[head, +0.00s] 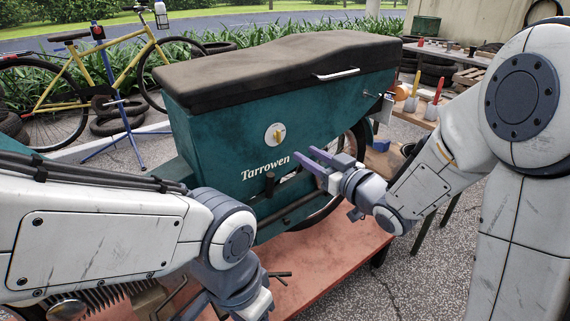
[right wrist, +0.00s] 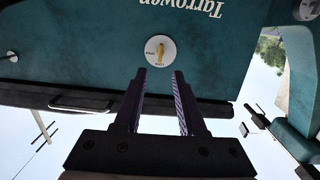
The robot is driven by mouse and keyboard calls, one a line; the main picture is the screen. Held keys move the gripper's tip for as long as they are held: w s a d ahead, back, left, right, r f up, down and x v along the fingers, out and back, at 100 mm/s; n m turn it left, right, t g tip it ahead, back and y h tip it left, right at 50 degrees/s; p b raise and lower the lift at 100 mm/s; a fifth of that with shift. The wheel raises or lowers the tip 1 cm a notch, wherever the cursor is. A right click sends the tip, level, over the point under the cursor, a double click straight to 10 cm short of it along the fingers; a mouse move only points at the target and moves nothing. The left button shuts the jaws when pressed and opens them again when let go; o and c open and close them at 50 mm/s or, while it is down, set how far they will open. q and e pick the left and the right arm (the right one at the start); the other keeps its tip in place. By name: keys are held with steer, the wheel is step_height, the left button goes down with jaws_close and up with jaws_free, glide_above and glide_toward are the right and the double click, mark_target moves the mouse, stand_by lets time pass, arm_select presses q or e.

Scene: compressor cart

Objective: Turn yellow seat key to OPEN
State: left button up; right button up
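The yellow seat key (head: 279,134) sits on a round white dial on the side of the teal "Tarrowen" body (head: 215,150), below the dark seat. In the right wrist view, turned upside down, the key (right wrist: 160,52) stands near vertical on the dial. The small dial labels are too small to read. My right gripper (head: 305,155) has its purple fingers apart with nothing between them. It is to the right of and below the dial in the head view. In the wrist view its fingertips (right wrist: 159,76) lie just below the dial, apart from the key. My left gripper's fingers are not visible.
The long dark seat (head: 280,65) has a pale handle (head: 337,74) on its side. A red platform (head: 335,265) lies below the body. A side table with tools (head: 435,85) stands at the right. A yellow bicycle (head: 90,75) stands behind at the left.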

mark_target(280, 136)
steer(key=shift+y, duration=0.5)
steer(key=x, duration=1)
steer(key=shift+w+d, duration=0.1)
steer(key=shift+w, duration=0.15)
jaws_close()
